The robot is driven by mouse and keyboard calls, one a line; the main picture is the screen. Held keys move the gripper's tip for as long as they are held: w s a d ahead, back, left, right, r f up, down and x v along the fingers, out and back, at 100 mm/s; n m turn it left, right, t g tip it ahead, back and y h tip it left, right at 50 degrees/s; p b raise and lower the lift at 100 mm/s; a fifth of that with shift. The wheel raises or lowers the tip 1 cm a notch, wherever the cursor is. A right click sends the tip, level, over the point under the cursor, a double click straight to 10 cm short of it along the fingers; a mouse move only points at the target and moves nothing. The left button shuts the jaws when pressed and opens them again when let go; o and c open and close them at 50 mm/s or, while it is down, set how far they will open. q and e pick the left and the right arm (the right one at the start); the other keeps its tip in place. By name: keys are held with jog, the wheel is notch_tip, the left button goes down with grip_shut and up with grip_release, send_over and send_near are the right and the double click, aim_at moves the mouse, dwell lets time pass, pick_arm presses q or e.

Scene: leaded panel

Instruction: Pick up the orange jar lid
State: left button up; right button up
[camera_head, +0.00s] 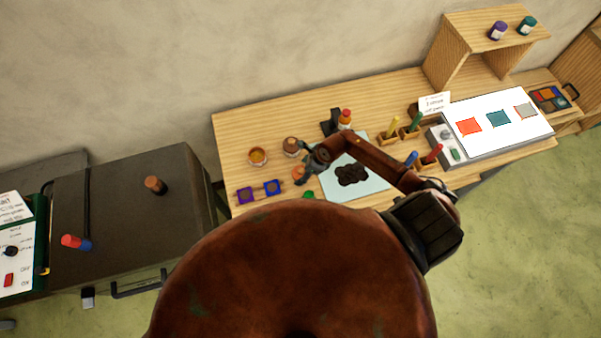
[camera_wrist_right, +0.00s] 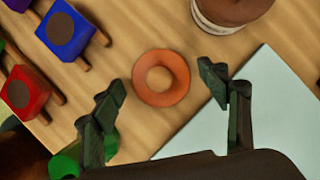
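The orange jar lid (camera_wrist_right: 161,78) lies on the wooden table, a round disc with a raised middle. In the right wrist view it sits just ahead of and between the fingertips of my right gripper (camera_wrist_right: 168,90), which is open and empty. In the head view the lid (camera_head: 298,172) shows beside my right gripper (camera_head: 308,168), partly covered by it. I see no contact between fingers and lid. My left gripper is not in view.
A pale mat (camera_wrist_right: 225,130) lies right of the lid, with a dark lump (camera_head: 351,175) on it. A brown-topped jar (camera_head: 291,146) stands behind the lid. Blue (camera_wrist_right: 66,30), red (camera_wrist_right: 27,92) and green (camera_wrist_right: 66,163) pieces lie to the left and near side.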

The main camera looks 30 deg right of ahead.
jog(key=c, duration=1)
